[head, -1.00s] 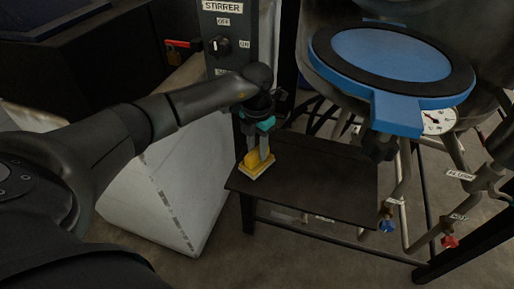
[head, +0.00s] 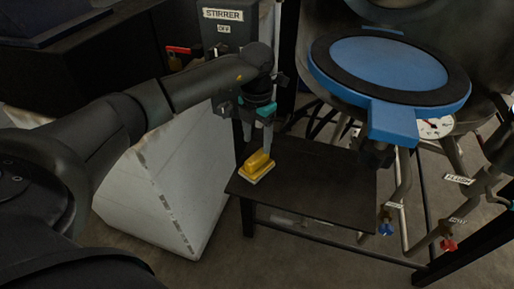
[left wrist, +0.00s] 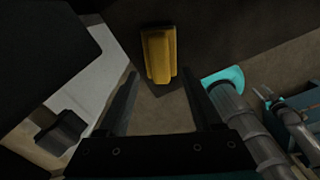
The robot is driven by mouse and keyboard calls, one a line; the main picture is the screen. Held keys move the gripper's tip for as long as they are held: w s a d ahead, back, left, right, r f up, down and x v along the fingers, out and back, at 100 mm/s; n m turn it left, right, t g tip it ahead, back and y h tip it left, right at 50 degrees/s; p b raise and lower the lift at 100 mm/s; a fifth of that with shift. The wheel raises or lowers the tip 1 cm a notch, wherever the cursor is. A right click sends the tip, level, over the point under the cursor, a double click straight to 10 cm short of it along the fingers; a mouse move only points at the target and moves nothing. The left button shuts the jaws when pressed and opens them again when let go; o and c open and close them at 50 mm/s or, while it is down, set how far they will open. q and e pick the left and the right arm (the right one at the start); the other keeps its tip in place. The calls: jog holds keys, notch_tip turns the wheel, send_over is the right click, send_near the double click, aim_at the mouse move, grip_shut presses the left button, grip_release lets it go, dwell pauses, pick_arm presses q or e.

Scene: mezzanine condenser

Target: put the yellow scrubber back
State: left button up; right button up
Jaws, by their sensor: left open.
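The yellow scrubber (head: 258,163) lies on the left front corner of the small dark table (head: 318,195), its pale pad side down. It also shows in the left wrist view (left wrist: 159,54), beyond the fingertips and midway between them. My left gripper (head: 268,138) is open and empty, above and slightly behind the scrubber. Its two fingers (left wrist: 165,85) show apart in the left wrist view, with nothing between them. My right gripper is not in view.
A blue round lid (head: 388,64) with a handle tab overhangs the table's back right. Pipes with a blue valve (head: 386,226) and a red valve (head: 448,243) stand at the right. A white slanted panel (head: 165,190) is left of the table. The table's middle is bare.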

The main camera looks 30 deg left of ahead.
aim_at(257, 156)
pick_arm(q)
notch_tip(257, 156, up, 7)
jog(key=shift+f+p, duration=0.2)
jog(key=shift+p, duration=0.1)
jog(key=shift+c, duration=0.4)
dwell(0.9)
